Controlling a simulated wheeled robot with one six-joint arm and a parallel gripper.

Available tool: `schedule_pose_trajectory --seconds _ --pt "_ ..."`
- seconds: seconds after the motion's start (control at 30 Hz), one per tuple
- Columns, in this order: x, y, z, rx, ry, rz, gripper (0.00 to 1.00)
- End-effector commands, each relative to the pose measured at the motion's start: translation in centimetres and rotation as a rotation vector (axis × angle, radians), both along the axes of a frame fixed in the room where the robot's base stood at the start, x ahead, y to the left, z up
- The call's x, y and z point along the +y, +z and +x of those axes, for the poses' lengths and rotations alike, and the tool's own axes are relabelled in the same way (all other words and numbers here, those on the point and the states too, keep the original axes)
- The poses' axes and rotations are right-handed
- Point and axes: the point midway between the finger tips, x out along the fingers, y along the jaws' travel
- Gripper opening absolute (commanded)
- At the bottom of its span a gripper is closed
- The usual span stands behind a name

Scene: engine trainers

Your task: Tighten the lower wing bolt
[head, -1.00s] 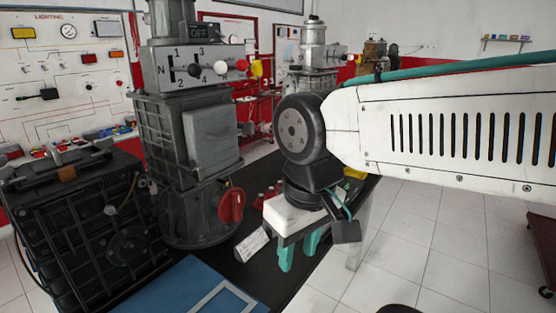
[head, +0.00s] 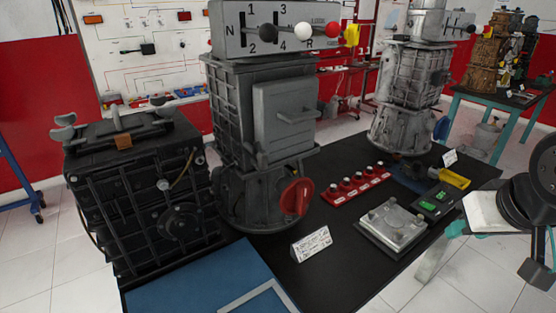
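A black ribbed engine housing (head: 140,190) stands at the left of the table. Two grey wing bolts stick out at its upper left corner, an upper one (head: 65,119) and a lower one (head: 62,135) just beneath it. Another grey wing shape (head: 157,101) shows on its top. My gripper (head: 468,232) is at the right side, far from the wing bolts, with a white body and teal fingers pointing down. Its fingers look apart with nothing between them, though they are partly hidden. It is over the table's right edge.
A grey gearbox trainer (head: 265,110) with a red knob (head: 297,197) stands beside the black housing. A blue panel (head: 200,285), a white label card (head: 311,243), a red button strip (head: 357,184) and a grey metal plate (head: 393,226) lie on the dark table.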

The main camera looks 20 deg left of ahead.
Motion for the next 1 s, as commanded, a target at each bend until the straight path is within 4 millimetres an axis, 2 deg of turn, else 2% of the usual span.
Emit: schedule_pose_trajectory --seconds 0.03,0.1,0.23,0.3,0.37,0.4,0.5,0.6,0.77,0.87,1.0 --pt "2.2 -0.7 2.3 -0.066 0.056 0.011 0.36" --pt "5.5 -1.0 5.3 -0.182 0.127 0.042 0.36" --pt "12.5 -1.4 9.1 -0.389 0.265 0.128 0.36" --pt "16.4 -1.5 10.3 -0.498 0.334 0.182 0.36" --pt "19.8 -1.5 10.6 -0.585 0.394 0.24 0.36" --pt "21.9 -1.4 10.6 -0.639 0.431 0.282 0.36" --pt "26.4 -1.3 9.7 -0.752 0.513 0.384 0.36" --pt "29.5 -1.1 8.6 -0.835 0.567 0.472 0.36" --pt "31.9 -0.9 7.1 -0.907 0.613 0.557 0.36" --pt "32.7 -0.8 7.1 -0.924 0.62 0.575 0.36" --pt "34.1 -0.7 8.3 -0.926 0.62 0.577 0.36"
